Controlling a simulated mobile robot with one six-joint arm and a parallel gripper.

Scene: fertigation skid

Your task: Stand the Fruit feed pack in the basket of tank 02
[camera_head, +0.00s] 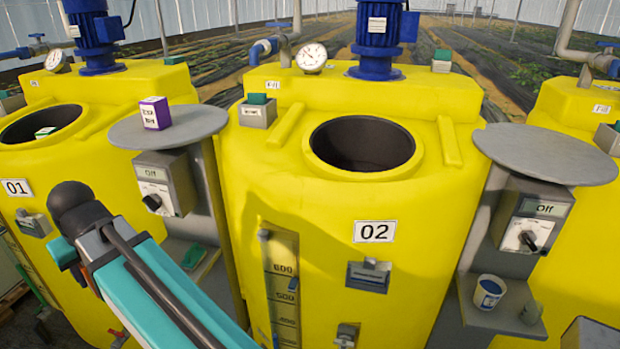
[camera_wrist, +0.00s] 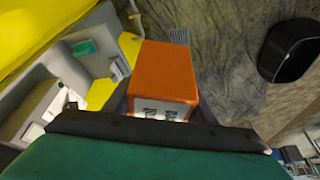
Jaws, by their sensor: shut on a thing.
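My gripper (camera_wrist: 163,108) is shut on an orange pack (camera_wrist: 166,70) with a white label at its near end; the print is too small to read for sure. In the head view the pack and jaws are hidden, and my arm reaches in at the lower left, in front of tank 01. Tank 02 (camera_head: 398,270) is the yellow tank in the middle, with its number plate on the front. Its round dark opening (camera_head: 362,145) is on top; I see no pack in it, but its bottom is too dark to tell.
A purple and white pack (camera_head: 155,112) stands on the left round grey shelf (camera_head: 210,124). Another pack (camera_head: 46,132) shows in tank 01's opening. The right round shelf (camera_head: 545,152) is bare. A cup (camera_head: 488,291) stands below it. Blue motors and a gauge (camera_head: 312,56) rise behind the openings.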

